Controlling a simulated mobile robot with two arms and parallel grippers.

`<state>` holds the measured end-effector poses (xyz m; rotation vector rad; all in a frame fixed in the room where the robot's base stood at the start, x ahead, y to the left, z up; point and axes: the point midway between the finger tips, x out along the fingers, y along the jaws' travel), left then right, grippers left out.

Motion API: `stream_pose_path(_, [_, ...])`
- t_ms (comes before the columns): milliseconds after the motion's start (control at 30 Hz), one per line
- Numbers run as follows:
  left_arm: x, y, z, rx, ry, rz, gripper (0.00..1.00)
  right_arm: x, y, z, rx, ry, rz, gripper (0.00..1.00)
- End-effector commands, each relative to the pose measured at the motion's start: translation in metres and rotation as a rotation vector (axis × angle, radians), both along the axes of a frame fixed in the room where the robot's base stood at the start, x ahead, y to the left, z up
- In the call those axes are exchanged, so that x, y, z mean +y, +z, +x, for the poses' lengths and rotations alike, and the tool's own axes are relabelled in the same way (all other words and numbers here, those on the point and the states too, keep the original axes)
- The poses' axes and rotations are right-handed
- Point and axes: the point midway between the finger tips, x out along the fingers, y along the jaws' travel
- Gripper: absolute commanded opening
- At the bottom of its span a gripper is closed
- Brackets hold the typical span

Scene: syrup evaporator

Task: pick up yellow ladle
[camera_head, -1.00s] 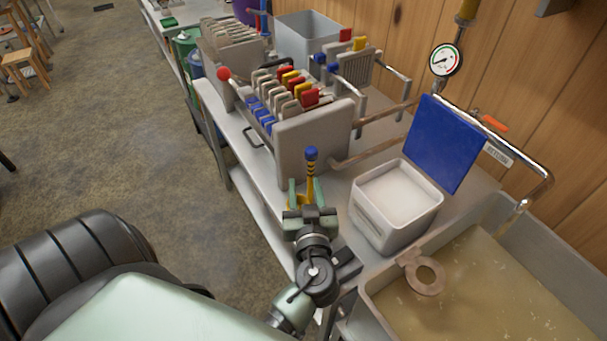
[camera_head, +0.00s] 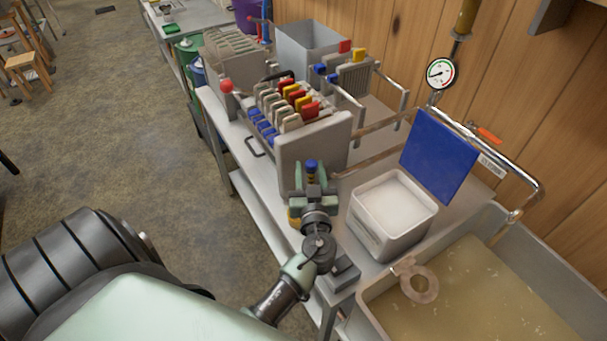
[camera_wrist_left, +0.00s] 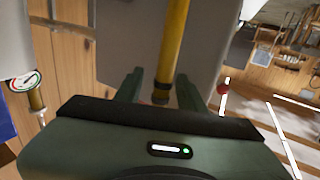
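My left gripper (camera_head: 312,182) is at the handle. It also shows in the left wrist view (camera_wrist_left: 160,88), with its fingers apart on either side of the handle and a gap visible. My right gripper is not in view.
The grey filter press (camera_head: 312,150) with coloured tabs stands just behind my left gripper. The syrup pan (camera_head: 470,300) is at the lower right. Open floor (camera_head: 120,150) lies left.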

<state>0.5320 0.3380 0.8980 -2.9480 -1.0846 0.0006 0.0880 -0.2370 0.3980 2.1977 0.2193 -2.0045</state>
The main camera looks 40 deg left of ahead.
Motion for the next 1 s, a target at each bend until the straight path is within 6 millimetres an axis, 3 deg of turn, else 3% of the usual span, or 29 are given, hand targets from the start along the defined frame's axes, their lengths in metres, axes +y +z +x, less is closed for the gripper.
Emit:
stream_pose_path(67, [-0.0002,-0.0003,-0.0002,0.0,0.0,0.0,0.34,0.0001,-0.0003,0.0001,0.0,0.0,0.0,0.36])
stream_pose_path(200, [-0.0003,-0.0003,-0.0004,0.0,0.0,0.0,0.0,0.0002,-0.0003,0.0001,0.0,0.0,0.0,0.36])
stream_pose_path(1000, [-0.0005,-0.0004,-0.0006,0.001,0.0,-0.001,0.0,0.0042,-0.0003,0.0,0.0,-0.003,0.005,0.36])
